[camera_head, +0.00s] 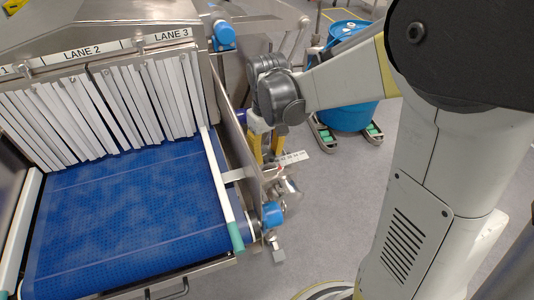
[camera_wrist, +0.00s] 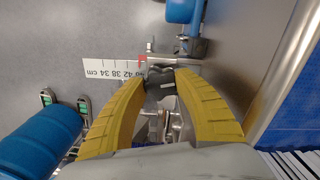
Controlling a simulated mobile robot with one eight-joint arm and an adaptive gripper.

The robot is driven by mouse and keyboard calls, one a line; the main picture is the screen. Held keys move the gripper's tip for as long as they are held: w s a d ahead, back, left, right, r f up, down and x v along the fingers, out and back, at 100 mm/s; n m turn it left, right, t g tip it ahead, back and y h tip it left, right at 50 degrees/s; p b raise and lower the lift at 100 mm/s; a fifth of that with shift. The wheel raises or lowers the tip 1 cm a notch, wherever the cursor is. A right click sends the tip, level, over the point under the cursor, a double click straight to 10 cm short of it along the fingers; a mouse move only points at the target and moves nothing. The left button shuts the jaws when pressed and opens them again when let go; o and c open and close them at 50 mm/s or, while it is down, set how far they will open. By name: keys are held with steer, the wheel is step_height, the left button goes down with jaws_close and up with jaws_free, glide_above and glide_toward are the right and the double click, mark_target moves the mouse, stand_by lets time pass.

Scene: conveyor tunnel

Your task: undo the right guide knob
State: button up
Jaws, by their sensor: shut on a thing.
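My gripper (camera_head: 267,160) reaches down beside the right side of the conveyor. Its two yellow fingers also show in the wrist view (camera_wrist: 163,76), closed in around a dark guide knob (camera_wrist: 160,82). The knob sits between the fingertips on a metal bracket, next to a white scale (camera_wrist: 112,69) marked in cm. A red mark (camera_wrist: 143,62) lies at the end of the scale near the knob. I cannot tell how tight the knob is.
The blue belt (camera_head: 130,215) runs under strip curtains, with a white guide rail (camera_head: 218,185) along its right side. A blue-capped fitting (camera_head: 272,213) stands in front of the gripper. A blue drum (camera_head: 348,112) stands behind on a wheeled base.

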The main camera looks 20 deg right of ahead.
mark_target(267, 154)
steer(key=n, duration=1.2)
steer(key=shift+n, duration=0.4)
stand_by(0.3)
steer(key=o, duration=1.2)
steer(key=shift+c, duration=0.2)
step_height(267, 154, up, 12)
